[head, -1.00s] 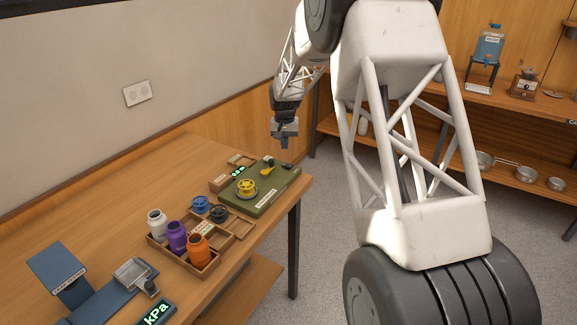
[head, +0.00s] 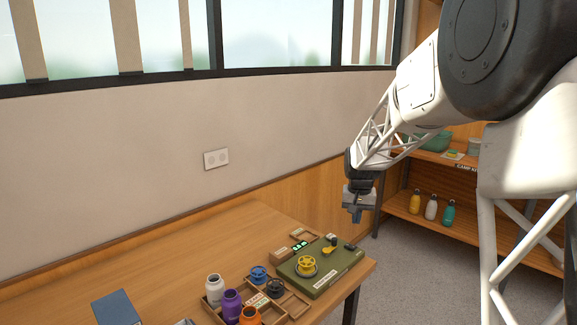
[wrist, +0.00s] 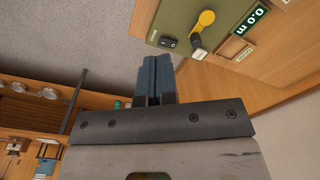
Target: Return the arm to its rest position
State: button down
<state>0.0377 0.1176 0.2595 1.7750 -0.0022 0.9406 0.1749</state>
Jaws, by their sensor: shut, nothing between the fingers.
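My gripper (head: 356,214) hangs past the table's far right corner in the head view, above the level of the tabletop and pointing down. Its blue fingers are pressed together with nothing between them, and they show in the wrist view (wrist: 153,75). My white lattice arm reaches in from the right side of the head view. Nothing touches the gripper.
The wooden table (head: 190,256) holds a green panel (head: 337,279) with a yellow wheel (head: 306,265) and a yellow lever (head: 330,247). A wooden tray (head: 205,304) holds white, purple and orange bottles. A shelf (head: 400,208) with several bottles stands behind.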

jog(key=s+a+r, duration=0.1)
jog(key=s+r, duration=0.2)
jog(key=s, duration=0.4)
jog(key=s+r, duration=0.4)
jog(key=s, duration=0.2)
jog(key=s+a+n+t, duration=0.1)
jog(key=s+n+t, duration=0.1)
jog(key=s, duration=3.2)
jog(key=shift+a+f, duration=0.25)
jog(key=shift+f, duration=0.15)
